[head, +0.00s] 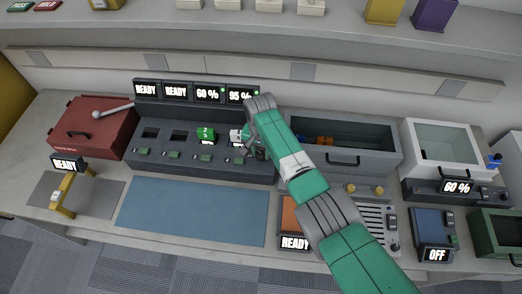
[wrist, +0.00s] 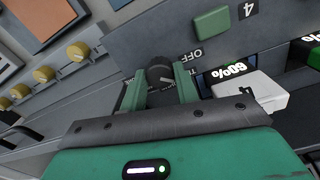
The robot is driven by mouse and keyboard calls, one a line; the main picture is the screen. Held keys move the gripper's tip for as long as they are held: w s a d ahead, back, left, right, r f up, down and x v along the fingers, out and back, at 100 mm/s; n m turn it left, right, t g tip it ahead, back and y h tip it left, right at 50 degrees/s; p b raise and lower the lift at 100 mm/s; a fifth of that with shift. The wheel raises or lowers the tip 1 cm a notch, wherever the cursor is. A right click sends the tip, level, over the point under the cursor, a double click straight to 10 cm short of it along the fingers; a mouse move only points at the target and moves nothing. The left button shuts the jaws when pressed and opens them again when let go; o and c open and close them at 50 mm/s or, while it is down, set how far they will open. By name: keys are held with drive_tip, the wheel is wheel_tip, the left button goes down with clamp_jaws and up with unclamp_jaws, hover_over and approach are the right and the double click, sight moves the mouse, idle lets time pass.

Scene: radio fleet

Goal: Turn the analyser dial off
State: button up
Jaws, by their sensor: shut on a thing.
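The analyser dial (wrist: 160,70) is a dark round knob on the grey panel in the wrist view, beside a printed OFF label. My gripper (wrist: 160,83) has its two green fingers on either side of the dial and is shut on it. The dial's pointer position cannot be made out. In the head view my gripper is at the right end of the grey charging rack (head: 160,116), and my arm hides the dial there.
A grey bin (head: 370,152) and yellow knobs (wrist: 77,51) lie to the other side. The blue mat (head: 190,210) is clear.

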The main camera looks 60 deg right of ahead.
sight(261, 154)
drive_tip(key=n, duration=0.4)
drive_tip(key=shift+n, duration=2)
drive_tip(key=o, duration=1)
drive_tip(key=shift+c, duration=0.2)
wheel_tip(261, 154, up, 8)
drive_tip(key=shift+f+p, duration=0.1)
drive_tip(key=shift+p, duration=1.15)
